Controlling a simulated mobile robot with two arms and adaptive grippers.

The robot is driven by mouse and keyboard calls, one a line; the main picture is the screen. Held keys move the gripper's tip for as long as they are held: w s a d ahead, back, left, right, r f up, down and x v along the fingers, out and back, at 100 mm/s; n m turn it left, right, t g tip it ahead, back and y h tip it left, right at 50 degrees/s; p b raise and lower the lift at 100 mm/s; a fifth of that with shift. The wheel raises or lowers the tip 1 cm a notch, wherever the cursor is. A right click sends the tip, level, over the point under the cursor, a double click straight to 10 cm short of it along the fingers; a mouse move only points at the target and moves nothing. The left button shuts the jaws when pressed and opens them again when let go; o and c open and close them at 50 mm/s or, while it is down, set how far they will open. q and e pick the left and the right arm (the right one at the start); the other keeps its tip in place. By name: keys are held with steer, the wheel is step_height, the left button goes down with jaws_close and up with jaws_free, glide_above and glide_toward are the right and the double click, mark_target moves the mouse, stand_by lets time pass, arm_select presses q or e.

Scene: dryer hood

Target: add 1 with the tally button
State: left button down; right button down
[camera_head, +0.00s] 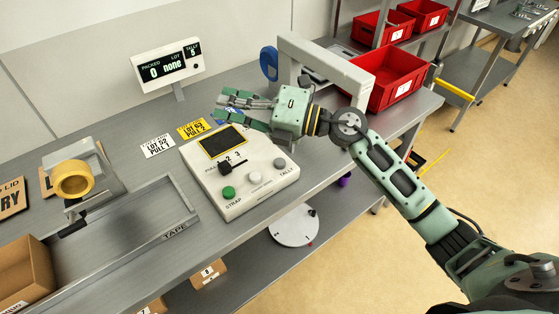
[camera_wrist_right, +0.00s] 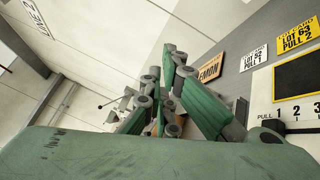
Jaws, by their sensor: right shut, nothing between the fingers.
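The tally button (camera_head: 280,162) is a grey round knob above the label TALLY, at the right of the white control box (camera_head: 247,200). My right gripper (camera_head: 225,103) is above the back of the box, fingers pointing left, apart from the button. Its fingers are shut and empty; they also show in the right wrist view (camera_wrist_right: 168,85). The display (camera_head: 168,69) reads PACKED 0, LOT none, TALLY 5. The tally button is outside the right wrist view. My left gripper is not in view.
The box also has a green STRAP button (camera_head: 228,192), a white knob (camera_head: 255,178) and a black selector (camera_head: 226,167). A grey hood frame (camera_head: 325,66) and a red bin (camera_head: 390,78) stand behind my right arm. A tape dispenser (camera_head: 75,180) is at left.

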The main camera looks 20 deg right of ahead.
steer(key=w+d+f+n+g+h, duration=0.2)
steer(key=d+f+n+g+h, duration=0.1)
steer(key=d+f+n+h, duration=0.15)
steer(key=g+h, duration=0.1)
steer(key=h, duration=0.3)
glide_above(280, 163)
steer(key=w, duration=0.2)
step_height(280, 163, down, 3)
steer(key=shift+w+d+f, duration=0.15)
steer(key=shift+d+f, duration=0.1)
steer(key=shift+d, duration=0.15)
steer(key=shift+f, duration=0.15)
step_height(280, 163, down, 8)
steer(key=b, duration=0.5)
steer(key=shift+f+b, duration=0.25)
steer(key=shift+b, duration=0.1)
steer(key=shift+f+b, duration=0.3)
steer(key=shift+f, duration=0.05)
